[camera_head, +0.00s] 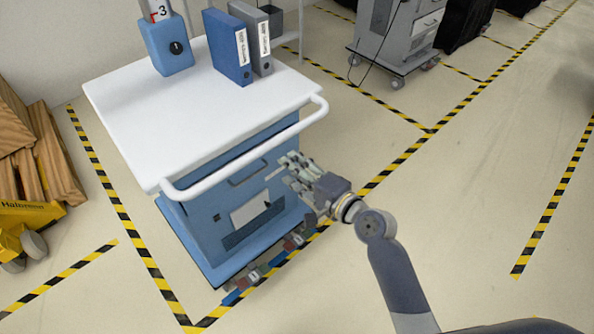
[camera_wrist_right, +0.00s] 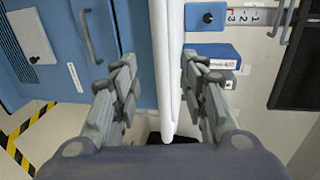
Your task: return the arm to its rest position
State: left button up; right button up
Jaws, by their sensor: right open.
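My right gripper (camera_head: 286,171) is in front of the blue cart (camera_head: 220,205), near the right end of its white handle bar (camera_head: 240,152). Nothing is held. Whether a finger touches the cart cannot be told. My left gripper is not in view.
Blue and grey binders (camera_head: 229,48) and a blue box (camera_head: 166,45) stand on the cart top. A grey cart (camera_head: 398,35) is at the back right. Wooden pieces (camera_head: 20,150) and a yellow item (camera_head: 25,218) are at left. Striped floor right is clear.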

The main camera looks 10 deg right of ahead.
jog(key=shift+s+d, duration=0.15)
jog(key=shift+s, duration=0.1)
dwell(0.3)
